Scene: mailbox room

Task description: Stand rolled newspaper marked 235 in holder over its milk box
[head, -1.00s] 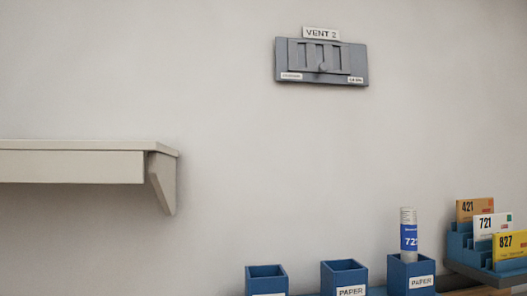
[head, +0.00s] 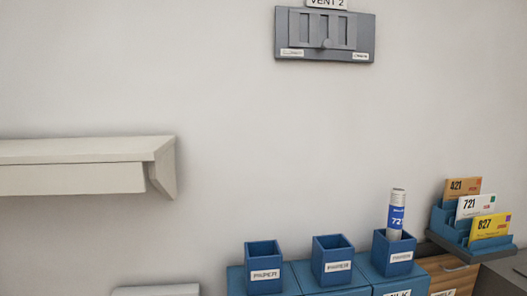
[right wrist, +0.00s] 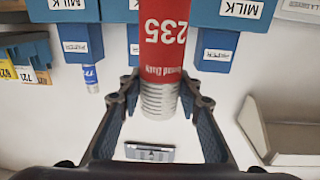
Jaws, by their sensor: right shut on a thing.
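In the right wrist view my right gripper (right wrist: 160,90) is shut on a red-wrapped rolled newspaper (right wrist: 165,35) marked 235, with a pale rolled end. This view looks upside down. In the head view three blue open-topped paper holders stand in a row: left (head: 264,275), middle (head: 332,267) and right (head: 394,262). The left and middle ones look empty. The right one holds a blue-and-white roll (head: 396,217) marked 72-something. Blue milk boxes (head: 300,278) sit under the holders; their numbers are not readable. In the wrist view the held roll partly covers the middle holder. My left gripper is not in view.
A grey vent plate (head: 325,35) is on the wall. A beige shelf (head: 85,165) juts out at left. A blue rack (head: 450,228) of numbered cards stands at right above a wooden drawer (head: 450,272). The wall between is clear.

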